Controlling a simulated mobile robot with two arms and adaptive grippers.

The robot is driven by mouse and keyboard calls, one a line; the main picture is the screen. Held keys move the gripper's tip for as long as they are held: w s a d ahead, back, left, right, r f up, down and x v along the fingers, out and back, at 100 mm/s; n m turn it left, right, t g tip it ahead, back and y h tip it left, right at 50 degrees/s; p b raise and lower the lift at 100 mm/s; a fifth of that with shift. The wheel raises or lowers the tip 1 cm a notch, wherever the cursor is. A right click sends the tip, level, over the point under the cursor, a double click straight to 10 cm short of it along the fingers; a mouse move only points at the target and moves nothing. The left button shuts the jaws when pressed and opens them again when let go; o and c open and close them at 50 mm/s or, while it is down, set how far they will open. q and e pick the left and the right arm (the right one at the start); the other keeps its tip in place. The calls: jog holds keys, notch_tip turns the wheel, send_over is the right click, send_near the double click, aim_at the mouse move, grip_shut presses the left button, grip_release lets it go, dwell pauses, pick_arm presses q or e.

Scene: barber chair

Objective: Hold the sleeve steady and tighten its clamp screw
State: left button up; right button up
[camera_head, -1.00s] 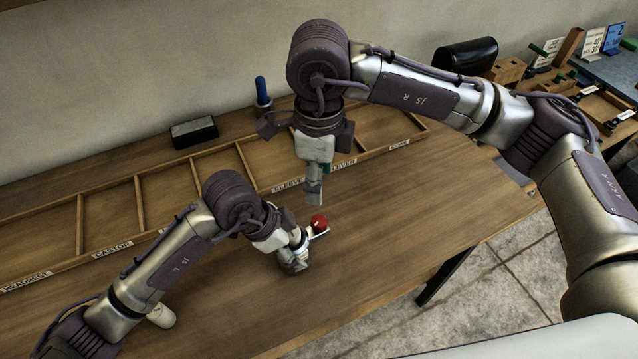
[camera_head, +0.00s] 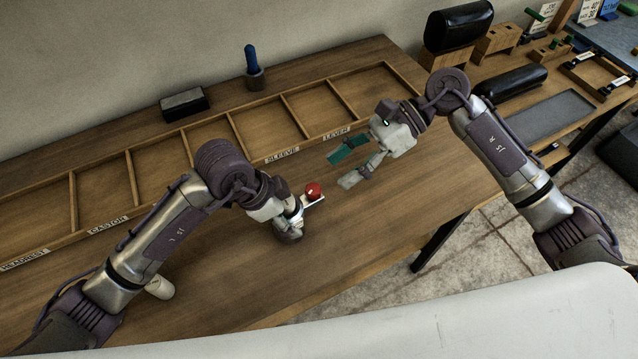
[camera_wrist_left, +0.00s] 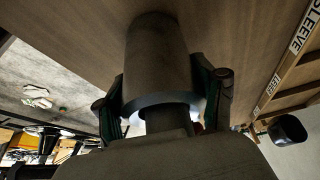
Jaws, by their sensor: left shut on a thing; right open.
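The sleeve (camera_wrist_left: 158,65) is a grey metal cylinder in the left wrist view, between the two fingers of my left gripper (camera_wrist_left: 165,108). In the head view my left gripper (camera_head: 290,215) is shut on the sleeve (camera_head: 287,232) low over the table. A red round knob (camera_head: 313,190) shows just right of that gripper, beside a short light bar. I cannot make out the clamp screw itself. My right gripper (camera_head: 347,168) is open and empty, above the table to the right of the red knob, its fingers pointing left.
A wooden divided tray (camera_head: 230,128) with labels, including SLEEVE and LEVER, runs along the back of the table (camera_head: 370,235). A blue-handled tool (camera_head: 252,62) stands in a holder behind it, near a black box (camera_head: 185,104). A pale cylinder (camera_head: 160,287) lies by my left arm. The front right tabletop is clear.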

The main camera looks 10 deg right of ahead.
aim_at(316, 188)
jog(key=d+f+t+y, duration=0.2)
jog(key=d+t, duration=0.1)
jog(key=d, duration=0.3)
jog(key=x, duration=1.1)
jog(key=shift+w+a+f, duration=0.1)
jog(key=shift+a+f, duration=0.1)
jog(key=shift+a, duration=0.1)
jog(key=shift+c, duration=0.4)
